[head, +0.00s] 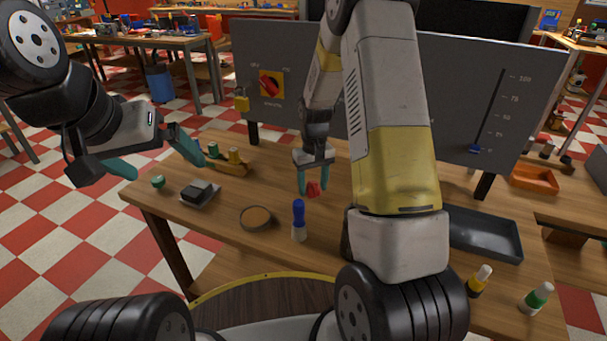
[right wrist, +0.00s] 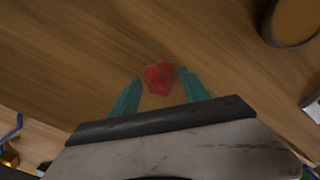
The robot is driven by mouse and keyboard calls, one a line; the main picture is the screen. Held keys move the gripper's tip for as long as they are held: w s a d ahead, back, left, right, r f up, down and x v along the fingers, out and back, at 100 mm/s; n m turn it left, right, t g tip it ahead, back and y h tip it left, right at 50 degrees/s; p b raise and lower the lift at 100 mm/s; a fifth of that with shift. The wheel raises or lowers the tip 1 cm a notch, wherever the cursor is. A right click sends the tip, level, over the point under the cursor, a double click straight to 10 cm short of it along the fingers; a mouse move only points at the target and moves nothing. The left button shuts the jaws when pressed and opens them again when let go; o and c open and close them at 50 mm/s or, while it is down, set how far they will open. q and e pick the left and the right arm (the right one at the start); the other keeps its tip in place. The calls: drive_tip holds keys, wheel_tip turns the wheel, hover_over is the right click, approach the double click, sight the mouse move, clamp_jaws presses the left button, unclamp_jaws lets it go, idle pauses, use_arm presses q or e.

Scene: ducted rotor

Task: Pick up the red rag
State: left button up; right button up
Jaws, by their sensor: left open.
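The red rag (head: 313,189) is a small crumpled lump on the wooden table, near its middle. It also shows in the right wrist view (right wrist: 158,77). My right gripper (head: 314,188) points down at the rag with its teal fingers spread. In the right wrist view the rag appears between the fingertips (right wrist: 160,77), with a gap on each side; I cannot tell how far above the table the tips are. My left gripper (head: 162,162) is open and empty over the table's left end, well away from the rag.
A blue-and-white bottle (head: 299,221) and a round dish (head: 256,217) stand nearer the front. A grey panel (head: 460,95) rises behind. A dark tray (head: 485,234) lies to the right. My right arm hides part of the table.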

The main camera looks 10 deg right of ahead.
sight(313, 181)
drive_tip(key=c, duration=0.4)
drive_tip(key=shift+r, duration=0.1)
wheel_tip(313, 181, up, 10)
drive_tip(key=shift+f, duration=0.1)
